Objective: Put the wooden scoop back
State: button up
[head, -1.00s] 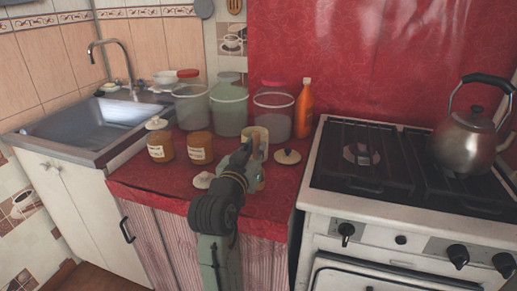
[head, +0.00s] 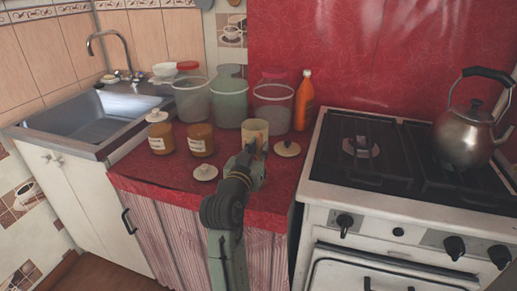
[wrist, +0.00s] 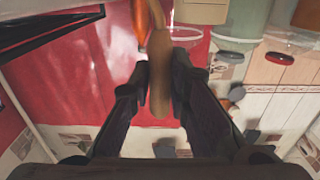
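The wooden scoop (wrist: 158,88) shows in the wrist view as a long brown piece between my fingers, running up to the top edge. My gripper (wrist: 161,80) is shut on it, one finger on each side. In the head view my gripper (head: 256,160) is low over the red counter, just in front of an open beige jar (head: 255,128). The scoop cannot be made out clearly there, and its far end is cut off in the wrist view.
Two amber jars (head: 201,139) stand to the left. A pale lid (head: 205,173) and another lid (head: 287,149) lie on the counter (head: 160,178). Large clear containers (head: 230,105) and an orange bottle (head: 303,100) stand behind. The stove (head: 330,185) borders the right.

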jog(key=o, duration=0.4)
jog(key=shift+r, duration=0.2)
jog(key=b+v, duration=0.2)
jog(key=v, duration=1)
jog(key=shift+r, duration=0.1)
